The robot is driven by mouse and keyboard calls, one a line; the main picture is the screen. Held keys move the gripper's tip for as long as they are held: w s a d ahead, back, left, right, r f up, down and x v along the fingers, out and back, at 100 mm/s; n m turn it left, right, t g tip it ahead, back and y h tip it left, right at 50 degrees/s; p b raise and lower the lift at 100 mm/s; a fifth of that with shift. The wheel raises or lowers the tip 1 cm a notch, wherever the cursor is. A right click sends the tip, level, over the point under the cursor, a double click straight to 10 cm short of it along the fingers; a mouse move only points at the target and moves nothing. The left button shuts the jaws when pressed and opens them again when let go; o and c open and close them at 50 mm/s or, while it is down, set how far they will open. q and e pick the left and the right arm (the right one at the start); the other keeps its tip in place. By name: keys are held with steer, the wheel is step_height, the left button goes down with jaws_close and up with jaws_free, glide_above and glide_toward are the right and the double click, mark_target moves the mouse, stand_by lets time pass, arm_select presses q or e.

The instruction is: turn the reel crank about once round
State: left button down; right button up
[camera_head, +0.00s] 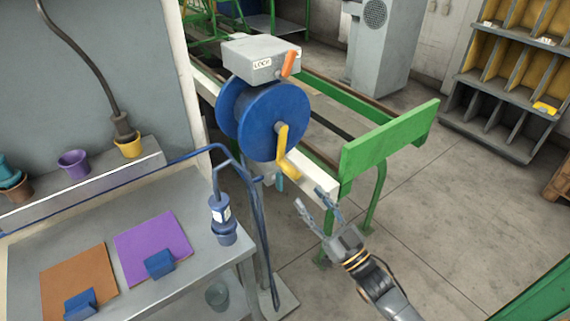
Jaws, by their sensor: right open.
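The blue reel (269,118) stands upright on a post, under a grey box (258,59) labelled "LOCK". The yellow crank (283,147) sits on the reel's face, its arm reaching down from the hub and its handle at the lower end. An orange lever (290,63) is on the side of the box. My right gripper (318,206) is open and empty, below and to the right of the crank, apart from it. Its fingers point up and left, near the end of the white beam (318,183). My left gripper is not in view.
A green frame (385,142) stands right behind my right gripper. The floor at right is clear.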

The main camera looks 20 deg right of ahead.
mark_target(288, 168)
steer(key=p+x, duration=0.2)
steer(key=x, duration=0.7)
steer(key=shift+w, duration=0.25)
steer(key=shift+w+a+r, duration=0.15)
steer(key=shift+w, duration=0.25)
jaws_close()
